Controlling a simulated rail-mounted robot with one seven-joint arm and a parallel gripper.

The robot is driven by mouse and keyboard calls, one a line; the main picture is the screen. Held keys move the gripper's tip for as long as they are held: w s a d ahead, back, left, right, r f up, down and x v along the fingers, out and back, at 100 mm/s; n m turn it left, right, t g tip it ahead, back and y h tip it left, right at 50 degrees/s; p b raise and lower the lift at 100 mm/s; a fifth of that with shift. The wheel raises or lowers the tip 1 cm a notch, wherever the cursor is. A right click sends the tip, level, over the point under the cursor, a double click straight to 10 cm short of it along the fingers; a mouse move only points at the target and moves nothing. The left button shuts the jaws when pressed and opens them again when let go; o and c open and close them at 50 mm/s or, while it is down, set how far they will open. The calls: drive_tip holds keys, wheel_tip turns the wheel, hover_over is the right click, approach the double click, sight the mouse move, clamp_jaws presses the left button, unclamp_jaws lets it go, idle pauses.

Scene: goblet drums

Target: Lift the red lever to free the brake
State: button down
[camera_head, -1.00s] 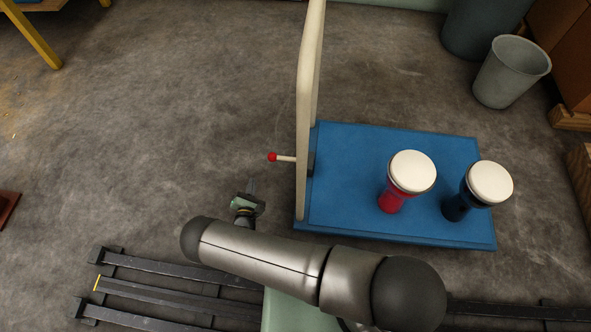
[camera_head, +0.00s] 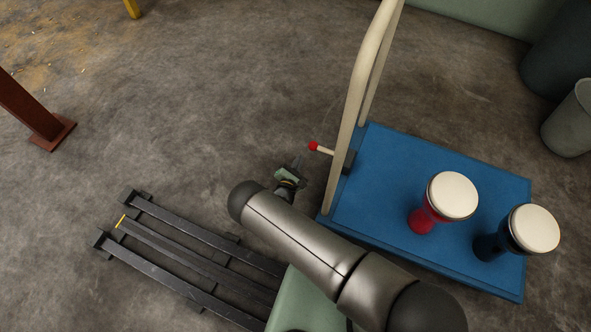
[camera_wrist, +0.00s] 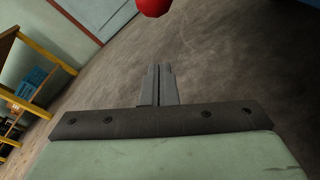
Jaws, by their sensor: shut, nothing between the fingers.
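The red lever knob (camera_head: 313,146) sits at the end of a short pale rod (camera_head: 325,151) that sticks out to the left of the cart's cream handle frame (camera_head: 352,95). My gripper (camera_head: 297,161) is just below and left of the knob in the head view, apart from it, with shut, empty fingers. In the wrist view the shut fingers (camera_wrist: 158,72) point away from the camera. The red knob (camera_wrist: 153,5) shows there beyond the fingertips, cut off by the top edge. The exact height difference between fingers and knob cannot be told.
A blue cart platform (camera_head: 390,165) holds a red goblet drum (camera_head: 424,219) and a dark blue one (camera_head: 492,246). Dark rails (camera_head: 190,262) lie at lower left. A grey bin (camera_head: 570,122) stands right. A brown post (camera_head: 38,122) stands left. The floor left of the lever is clear.

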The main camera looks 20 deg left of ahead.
sight(326, 151)
drive_tip(key=shift+w+d+r+b, duration=0.3)
drive_tip(key=shift+w+d+r, duration=0.25)
drive_tip(key=shift+w+r, duration=0.2)
drive_tip(key=shift+w+d+r+b, duration=0.25)
drive_tip(key=shift+w+d+r, duration=0.35)
drive_tip(key=shift+w, duration=0.25)
drive_tip(key=shift+a+r, duration=0.1)
drive_tip(key=shift+a, duration=0.1)
